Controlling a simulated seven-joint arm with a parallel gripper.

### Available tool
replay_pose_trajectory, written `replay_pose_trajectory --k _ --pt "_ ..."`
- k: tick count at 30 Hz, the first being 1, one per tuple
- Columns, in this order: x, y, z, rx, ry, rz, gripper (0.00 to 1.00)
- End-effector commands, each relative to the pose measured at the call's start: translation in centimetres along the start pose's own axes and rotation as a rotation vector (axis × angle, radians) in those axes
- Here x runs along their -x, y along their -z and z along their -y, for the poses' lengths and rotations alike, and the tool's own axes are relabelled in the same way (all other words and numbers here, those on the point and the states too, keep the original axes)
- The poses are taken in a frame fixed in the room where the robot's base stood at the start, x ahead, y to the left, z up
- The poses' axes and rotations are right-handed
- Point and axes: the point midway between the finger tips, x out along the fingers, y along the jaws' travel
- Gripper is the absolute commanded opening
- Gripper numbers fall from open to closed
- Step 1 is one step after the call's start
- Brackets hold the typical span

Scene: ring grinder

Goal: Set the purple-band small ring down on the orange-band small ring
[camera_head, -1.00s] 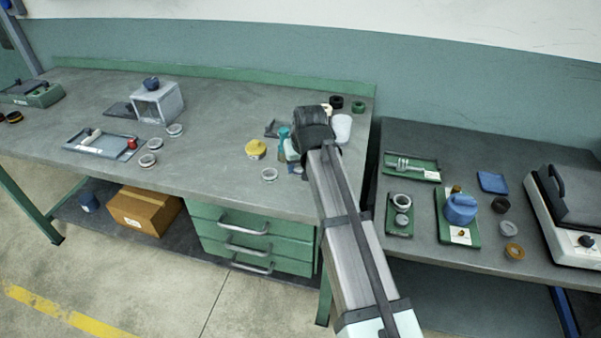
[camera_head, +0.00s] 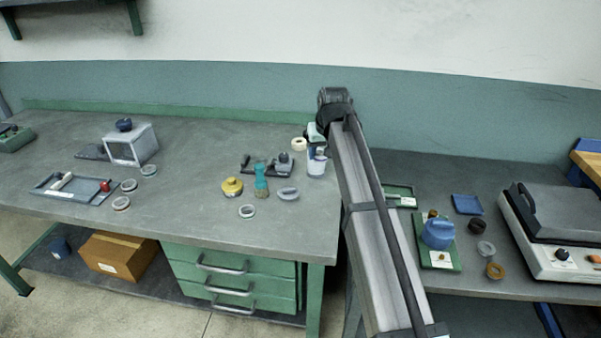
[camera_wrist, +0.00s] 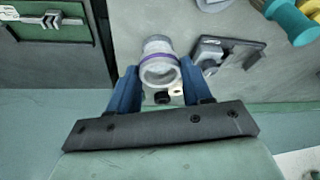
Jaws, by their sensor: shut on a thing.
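In the wrist view my gripper (camera_wrist: 160,82) has its two blue fingers shut on a pale grey small ring with a purple band (camera_wrist: 160,72). In the head view my gripper (camera_head: 317,148) is at the back right of the grey workbench, in front of or above a white cup (camera_head: 316,170). The held ring is not clear there. A small ring with a reddish-orange band (camera_head: 121,204) lies at the left of the bench beside a tray. It may be the orange-band small ring, but the band is too small to be sure. It is far from my gripper.
Other pale rings (camera_head: 247,211) lie on the bench. A yellow-topped object (camera_head: 232,187), a teal-handled tool (camera_head: 261,180) and a dark holder (camera_head: 280,168) stand near the middle. A metal box (camera_head: 131,147) stands at the left. Bare bench lies between it and the yellow-topped object.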

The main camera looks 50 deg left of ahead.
Motion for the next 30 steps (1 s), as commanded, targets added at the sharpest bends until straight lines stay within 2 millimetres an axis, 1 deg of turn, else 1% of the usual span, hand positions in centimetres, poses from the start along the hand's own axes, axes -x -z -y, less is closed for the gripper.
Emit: replay_pose_trajectory --k 1,2,3,6,9,11,17,23,30 --pt "-0.4 2.7 -0.9 -0.001 0.003 0.0 0.17" --pt "-0.6 3.6 -1.4 -0.001 0.006 0.0 0.17" --pt "-0.7 4.8 -1.4 0.01 0.011 0.0 0.17" --pt "-1.1 7.1 -1.4 0.036 0.022 -0.001 0.17" --pt "-1.3 8.6 -1.2 0.067 0.035 -0.003 0.17" --pt "-1.4 9.1 -1.1 0.092 0.041 -0.004 0.17" --pt "-1.4 8.8 -0.9 0.156 0.047 -0.007 0.17" --pt "-1.7 8.6 -0.9 0.161 0.046 -0.007 0.17" --pt "-2.8 8.1 -1.0 0.16 0.047 -0.006 0.17"
